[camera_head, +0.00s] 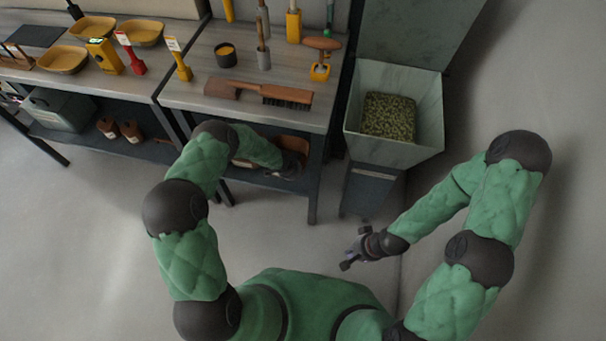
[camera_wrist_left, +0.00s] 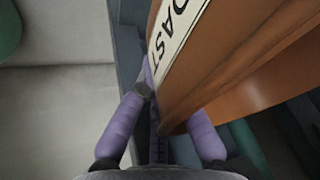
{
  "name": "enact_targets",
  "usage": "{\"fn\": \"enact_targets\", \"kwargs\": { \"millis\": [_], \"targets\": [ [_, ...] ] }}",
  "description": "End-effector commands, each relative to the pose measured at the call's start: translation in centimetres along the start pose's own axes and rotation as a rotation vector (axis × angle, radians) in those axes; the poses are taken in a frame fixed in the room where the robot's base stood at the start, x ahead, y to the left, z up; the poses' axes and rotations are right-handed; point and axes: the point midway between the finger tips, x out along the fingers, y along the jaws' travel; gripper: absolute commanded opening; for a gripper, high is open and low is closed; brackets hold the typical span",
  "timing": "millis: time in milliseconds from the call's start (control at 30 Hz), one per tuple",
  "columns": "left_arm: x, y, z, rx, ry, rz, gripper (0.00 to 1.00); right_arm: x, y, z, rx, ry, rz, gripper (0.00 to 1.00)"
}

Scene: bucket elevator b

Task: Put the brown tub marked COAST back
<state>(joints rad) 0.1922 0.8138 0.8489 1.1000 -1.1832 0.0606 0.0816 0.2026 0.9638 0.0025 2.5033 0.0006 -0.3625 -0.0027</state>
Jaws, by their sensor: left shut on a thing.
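The brown tub (camera_wrist_left: 230,60) fills the upper right of the left wrist view. Its white label (camera_wrist_left: 180,30) shows the letters OAST. My left gripper (camera_wrist_left: 158,112) is shut on the tub's wall, with one finger on each side. In the head view my left arm reaches under the workbench, and the brown tub (camera_head: 293,144) shows partly at the lower shelf, behind my left gripper (camera_head: 290,165). Most of the tub is hidden there by the arm and bench top. My right gripper (camera_head: 352,252) hangs over the floor with its fingers apart, holding nothing.
The bench top (camera_head: 200,95) carries a brush (camera_head: 285,96), a dark cup (camera_head: 226,54) and several tools. A grey bin of green pellets (camera_head: 390,115) stands right of the bench. Brown jugs (camera_head: 130,130) stand on the left lower shelf. The floor in front is clear.

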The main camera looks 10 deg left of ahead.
Motion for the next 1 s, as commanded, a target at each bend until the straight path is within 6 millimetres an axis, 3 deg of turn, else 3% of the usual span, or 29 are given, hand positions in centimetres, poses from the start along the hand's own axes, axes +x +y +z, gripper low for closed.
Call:
{"fn": "enact_targets", "kwargs": {
  "millis": [700, 1000],
  "targets": [
    [6.7, -2.4, -1.6, 0.0, -0.001, 0.0, 0.0, 2.4, 0.8, -0.1, 0.0, 0.0, 0.0, 0.0],
    [7.6, -2.9, -1.9, 0.0, 0.0, -0.001, 0.0, 2.9, 1.0, -0.1, 0.0, 0.0, 0.0, 0.0]
  ]
}}
